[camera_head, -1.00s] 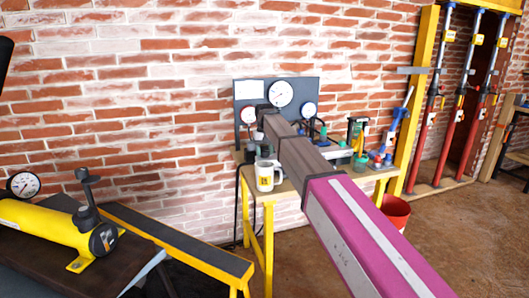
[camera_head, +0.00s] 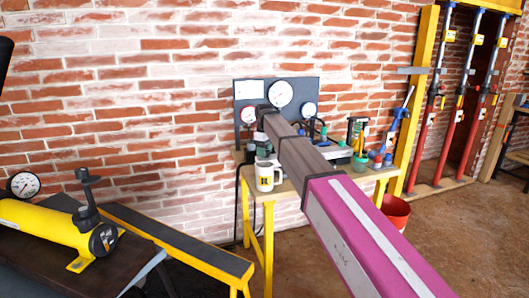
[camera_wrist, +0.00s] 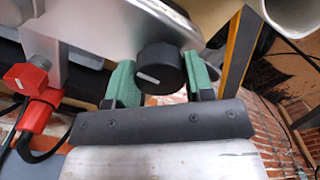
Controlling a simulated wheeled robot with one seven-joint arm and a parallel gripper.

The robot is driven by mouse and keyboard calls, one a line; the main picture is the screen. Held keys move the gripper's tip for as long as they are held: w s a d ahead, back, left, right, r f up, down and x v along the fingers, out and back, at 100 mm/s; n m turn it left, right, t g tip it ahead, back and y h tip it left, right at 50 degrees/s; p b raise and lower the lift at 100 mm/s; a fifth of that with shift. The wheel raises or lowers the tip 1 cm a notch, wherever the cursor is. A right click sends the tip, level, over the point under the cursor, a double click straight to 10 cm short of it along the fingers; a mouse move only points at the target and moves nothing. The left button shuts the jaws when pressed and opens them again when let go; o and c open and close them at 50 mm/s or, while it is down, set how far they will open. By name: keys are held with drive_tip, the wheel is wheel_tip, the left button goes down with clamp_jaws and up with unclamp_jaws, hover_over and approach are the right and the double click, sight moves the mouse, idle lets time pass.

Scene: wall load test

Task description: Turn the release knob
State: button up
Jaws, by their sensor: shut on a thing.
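The release knob (camera_wrist: 160,69) shows in the wrist view as a round black knob with a white mark on its face. It sits at the edge of a light metal plate (camera_wrist: 110,22). My gripper (camera_wrist: 157,77) has green fingers, one on each side of the knob, and is shut on it.
A white mug (camera_head: 268,176) stands at the bench's front edge, left of my arm. A gauge panel (camera_head: 250,92) stands behind. A red fitting (camera_wrist: 28,76) is at left in the wrist view. A red bucket (camera_head: 397,211) is right of the bench. A yellow pump (camera_head: 45,222) is at left.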

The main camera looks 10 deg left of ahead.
drive_tip(key=shift+n, duration=0.5)
drive_tip(key=o, duration=0.9)
drive_tip(key=shift+o, duration=0.2)
wheel_tip(320, 180, up, 11)
drive_tip(key=shift+f, duration=0.1)
